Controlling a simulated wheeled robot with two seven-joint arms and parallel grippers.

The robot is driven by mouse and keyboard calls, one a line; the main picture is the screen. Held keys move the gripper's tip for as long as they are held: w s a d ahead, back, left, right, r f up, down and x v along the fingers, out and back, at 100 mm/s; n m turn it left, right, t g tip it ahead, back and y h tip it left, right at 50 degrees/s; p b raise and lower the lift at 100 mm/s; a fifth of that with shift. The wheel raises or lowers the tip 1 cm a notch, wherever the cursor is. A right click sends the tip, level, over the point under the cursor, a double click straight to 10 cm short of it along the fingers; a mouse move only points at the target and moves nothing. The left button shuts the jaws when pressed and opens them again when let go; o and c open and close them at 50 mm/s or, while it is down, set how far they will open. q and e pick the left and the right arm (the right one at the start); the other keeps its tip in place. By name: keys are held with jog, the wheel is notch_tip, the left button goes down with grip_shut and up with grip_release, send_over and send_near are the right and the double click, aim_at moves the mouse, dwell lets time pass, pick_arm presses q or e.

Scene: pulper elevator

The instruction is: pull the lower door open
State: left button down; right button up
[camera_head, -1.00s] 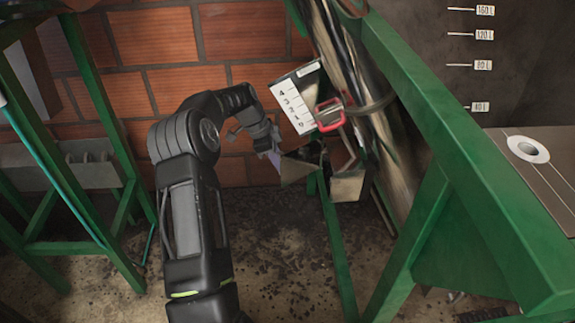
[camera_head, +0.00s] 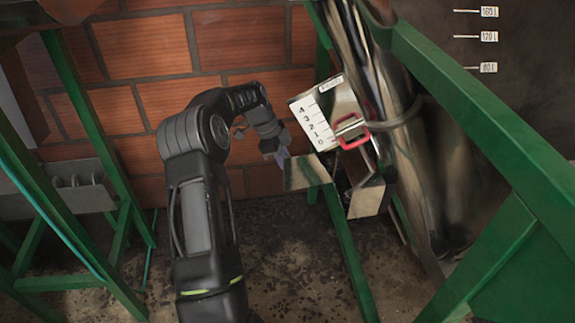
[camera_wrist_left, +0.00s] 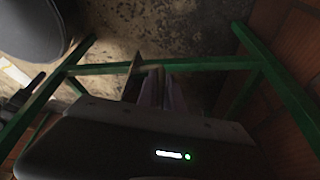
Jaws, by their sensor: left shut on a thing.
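The lower door (camera_head: 305,173) is a small bare metal flap at the bottom of the metal chute, left of the chute's open mouth. It stands swung out to the left of the boxy metal outlet (camera_head: 367,198). My left gripper (camera_head: 280,157) is at the flap's left edge, shut on it. In the left wrist view the fingers (camera_wrist_left: 161,88) are close together, with a thin plate edge (camera_wrist_left: 133,72) beside them. The exact grip contact is dark and hard to see. My right gripper is in neither view.
Above the flap are a white 0–4 scale (camera_head: 314,122) and a red handle (camera_head: 352,132). A green leg (camera_head: 345,250) stands just below the flap. Green frames flank the left and right sides. A brick wall (camera_head: 240,40) is behind; bare floor lies between.

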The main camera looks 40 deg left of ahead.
pick_arm(q)
jog(key=c, duration=1.8)
grip_release()
jog(key=shift+o, duration=0.2)
jog(key=p+v, duration=0.1)
jog(key=v, duration=0.6)
jog(key=shift+r, duration=0.35)
jog(key=shift+s+a, duration=0.1)
